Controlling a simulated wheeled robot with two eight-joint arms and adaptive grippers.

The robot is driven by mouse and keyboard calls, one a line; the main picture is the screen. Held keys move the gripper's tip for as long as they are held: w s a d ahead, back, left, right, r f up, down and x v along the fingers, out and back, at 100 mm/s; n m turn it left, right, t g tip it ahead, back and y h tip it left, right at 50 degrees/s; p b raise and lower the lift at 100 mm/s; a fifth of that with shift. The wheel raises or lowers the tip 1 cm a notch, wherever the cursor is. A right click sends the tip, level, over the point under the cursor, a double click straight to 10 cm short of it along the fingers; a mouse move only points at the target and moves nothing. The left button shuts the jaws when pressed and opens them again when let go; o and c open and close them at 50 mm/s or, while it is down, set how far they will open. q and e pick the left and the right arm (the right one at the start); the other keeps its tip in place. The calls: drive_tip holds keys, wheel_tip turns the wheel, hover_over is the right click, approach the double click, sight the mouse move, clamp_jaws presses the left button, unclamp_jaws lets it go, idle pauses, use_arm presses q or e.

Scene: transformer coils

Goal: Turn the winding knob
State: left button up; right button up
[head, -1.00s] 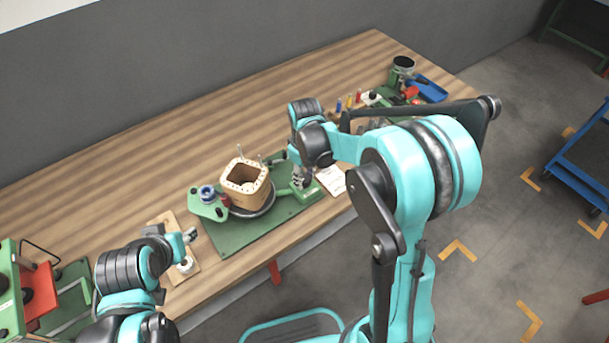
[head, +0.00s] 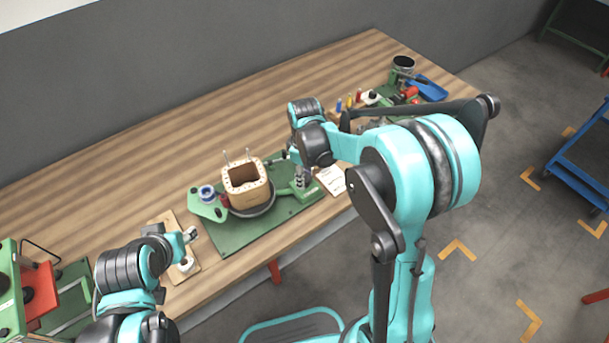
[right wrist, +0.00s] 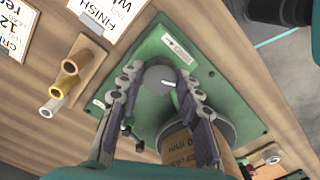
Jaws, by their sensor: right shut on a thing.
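The winding machine stands on a green base plate (head: 228,236), which also shows in the right wrist view (right wrist: 235,100). A square, hollow wooden coil former (head: 248,198) sits upright on its dark round turntable. In the right wrist view the former (right wrist: 180,146) is partly hidden behind a finger. The round grey winding knob (right wrist: 158,78) is between the fingers of my right gripper (right wrist: 160,86), which is shut on it. In the head view my right gripper (head: 299,180) is at the right end of the machine. My left gripper (head: 190,237) hangs over a small wooden board, away from the machine; its opening is unclear.
A blue-topped spool (head: 207,192) stands at the machine's left end. The small wooden board (head: 185,273) holds a white piece. A white card (head: 331,180) lies right of the machine. Colored tubes (right wrist: 70,82) stand in a wooden holder.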

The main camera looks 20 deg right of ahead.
drive_tip(key=o, duration=1.2)
drive_tip(key=shift+c, duration=0.2)
wheel_tip(320, 180, up, 12)
drive_tip(key=s+d+m+t, duration=0.2)
drive_tip(key=s+m+t, duration=0.5)
drive_tip(key=s, duration=0.9)
drive_tip(key=m, duration=0.3)
drive_tip(key=shift+s+d, duration=0.15)
drive_tip(key=shift+d, duration=0.05)
